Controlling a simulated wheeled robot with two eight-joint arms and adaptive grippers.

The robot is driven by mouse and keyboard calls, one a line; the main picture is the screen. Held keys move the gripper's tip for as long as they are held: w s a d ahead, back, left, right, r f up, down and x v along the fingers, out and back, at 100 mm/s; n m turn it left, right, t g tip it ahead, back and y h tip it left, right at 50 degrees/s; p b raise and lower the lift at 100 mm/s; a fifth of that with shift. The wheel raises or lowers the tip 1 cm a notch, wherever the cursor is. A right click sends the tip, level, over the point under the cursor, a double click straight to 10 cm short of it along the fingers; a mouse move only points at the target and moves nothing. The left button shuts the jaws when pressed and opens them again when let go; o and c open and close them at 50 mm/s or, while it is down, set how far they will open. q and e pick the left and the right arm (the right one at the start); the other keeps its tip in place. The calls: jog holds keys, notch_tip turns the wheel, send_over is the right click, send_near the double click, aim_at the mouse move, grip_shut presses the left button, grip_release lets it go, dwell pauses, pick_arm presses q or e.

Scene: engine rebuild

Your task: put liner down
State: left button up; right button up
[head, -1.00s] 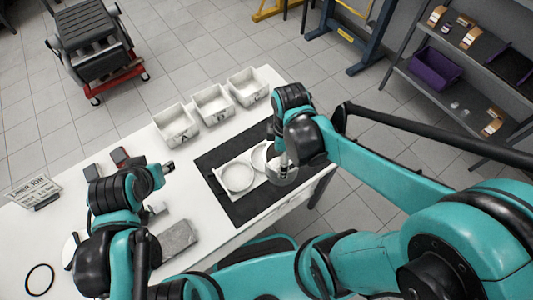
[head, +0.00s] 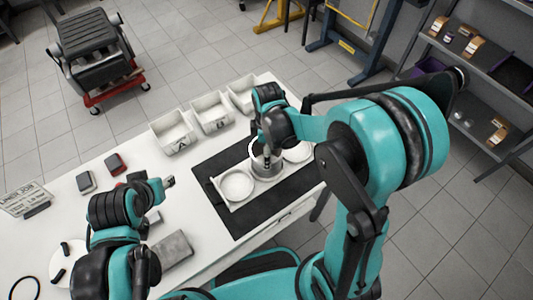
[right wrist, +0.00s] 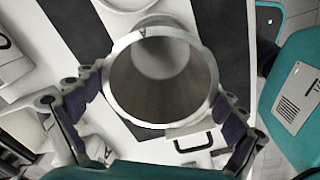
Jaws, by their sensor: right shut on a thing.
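The liner (head: 264,167) is a grey metal cylinder, upright or nearly so. My right gripper (head: 265,158) is shut on it, over the middle of a white tray (head: 252,194). In the right wrist view, the liner's open round mouth (right wrist: 114,82) sits between the gripper's two purple-padded fingers (right wrist: 160,108). Whether the liner's lower end touches the tray cannot be told. My left gripper (head: 166,183) is over the table at the left, away from the liner; its jaw opening is unclear.
The tray lies on a black mat (head: 246,217), with round white places left (head: 236,186) and right (head: 299,152) of the liner. Several white bins (head: 174,138) stand behind it. A grey block (head: 172,248) lies at the front left.

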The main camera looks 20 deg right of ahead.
jog(key=shift+f, duration=0.8)
jog(key=shift+f, duration=0.1)
jog(key=o, duration=1.1)
jog(key=shift+b, duration=0.3)
jog(key=shift+o, duration=0.2)
